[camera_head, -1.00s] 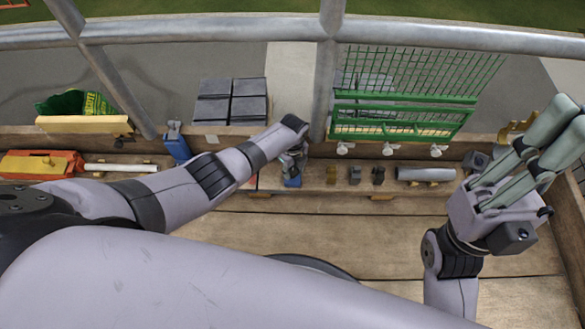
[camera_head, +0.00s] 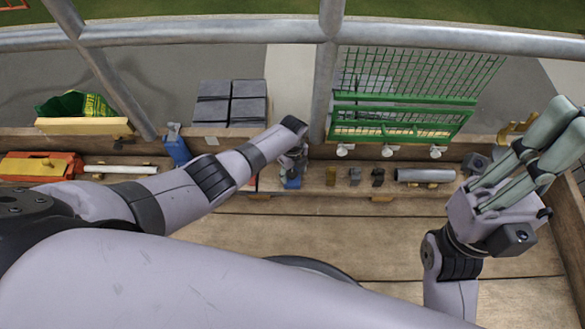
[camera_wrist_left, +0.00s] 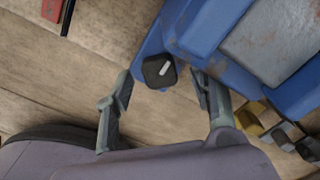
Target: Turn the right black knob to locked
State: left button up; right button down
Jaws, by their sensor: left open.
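The black knob (camera_wrist_left: 159,71) has a white pointer mark and sits on the end of a blue metal block (camera_wrist_left: 190,35) in the left wrist view. My left gripper, in the left wrist view (camera_wrist_left: 162,98), is open, with one finger on each side of the knob and gaps between. My right gripper (camera_head: 571,120) is raised at the right, with its fingers apart and nothing visible between them.
Another blue block (camera_head: 176,147) stands farther left on the shelf. Several small brown and dark blocks (camera_head: 354,176) and a grey cylinder (camera_head: 425,175) lie right of my left gripper. A green mesh rack (camera_head: 405,100) stands behind. The plank floor (camera_head: 400,235) is mostly clear.

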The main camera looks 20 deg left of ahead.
aim_at(292, 173)
pick_arm(q)
jog(key=shift+r, duration=3.7)
